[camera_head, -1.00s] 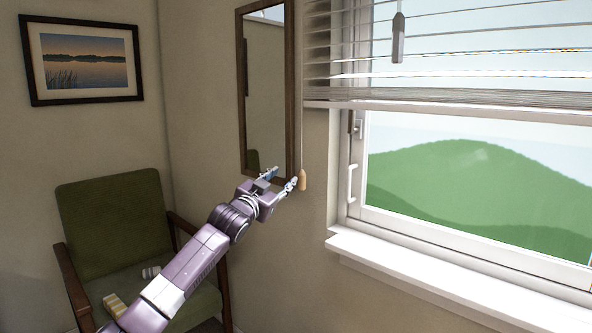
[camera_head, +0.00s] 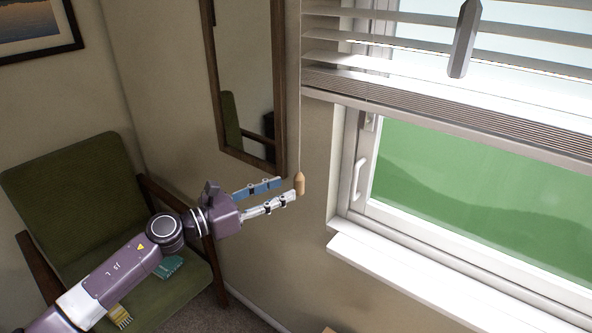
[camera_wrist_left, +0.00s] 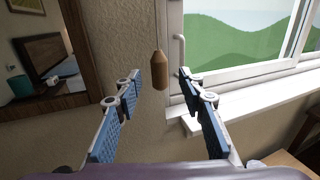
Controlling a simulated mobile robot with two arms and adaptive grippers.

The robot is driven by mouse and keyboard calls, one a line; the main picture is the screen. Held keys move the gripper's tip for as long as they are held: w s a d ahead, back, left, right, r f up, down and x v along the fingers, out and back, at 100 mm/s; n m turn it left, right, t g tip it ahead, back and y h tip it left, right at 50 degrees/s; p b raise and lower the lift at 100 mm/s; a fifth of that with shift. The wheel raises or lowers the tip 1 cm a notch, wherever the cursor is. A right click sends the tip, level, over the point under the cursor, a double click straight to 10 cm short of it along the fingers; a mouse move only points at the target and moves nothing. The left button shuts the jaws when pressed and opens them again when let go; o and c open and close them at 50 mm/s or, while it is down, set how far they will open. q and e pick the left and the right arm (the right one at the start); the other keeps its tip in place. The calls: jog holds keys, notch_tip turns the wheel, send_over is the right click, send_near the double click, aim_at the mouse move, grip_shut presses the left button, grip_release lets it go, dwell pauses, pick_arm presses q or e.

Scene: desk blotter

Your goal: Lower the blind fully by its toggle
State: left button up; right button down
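The wooden toggle (camera_head: 299,184) hangs on a thin cord beside the window, just beyond my left gripper's fingertips. It also shows in the left wrist view (camera_wrist_left: 159,72), between the two fingers and a little ahead of them. My left gripper (camera_head: 289,187) is open and empty, pointing right towards the toggle; it shows in the left wrist view too (camera_wrist_left: 158,78). The blind (camera_head: 430,125) is part way down, its lower slats stacked above the open view of the hill. A grey wand end (camera_head: 463,40) hangs in front of the slats. My right gripper is not in view.
A white window sill (camera_head: 420,285) juts out at lower right. A dark-framed mirror (camera_head: 245,90) hangs on the wall behind the gripper. A green armchair (camera_head: 75,195) stands at left. A white window handle (camera_head: 358,178) is right of the toggle.

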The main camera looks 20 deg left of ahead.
aim_at(296, 183)
pick_arm(q)
jog(key=p+x, duration=0.1)
jog(key=x, duration=0.4)
jog(key=shift+w+d+r+p, duration=0.1)
jog(key=shift+w+p, duration=0.15)
jog(key=shift+p, duration=0.15)
jog(key=shift+w+d, duration=0.3)
jog(key=shift+d, duration=0.05)
grip_shut()
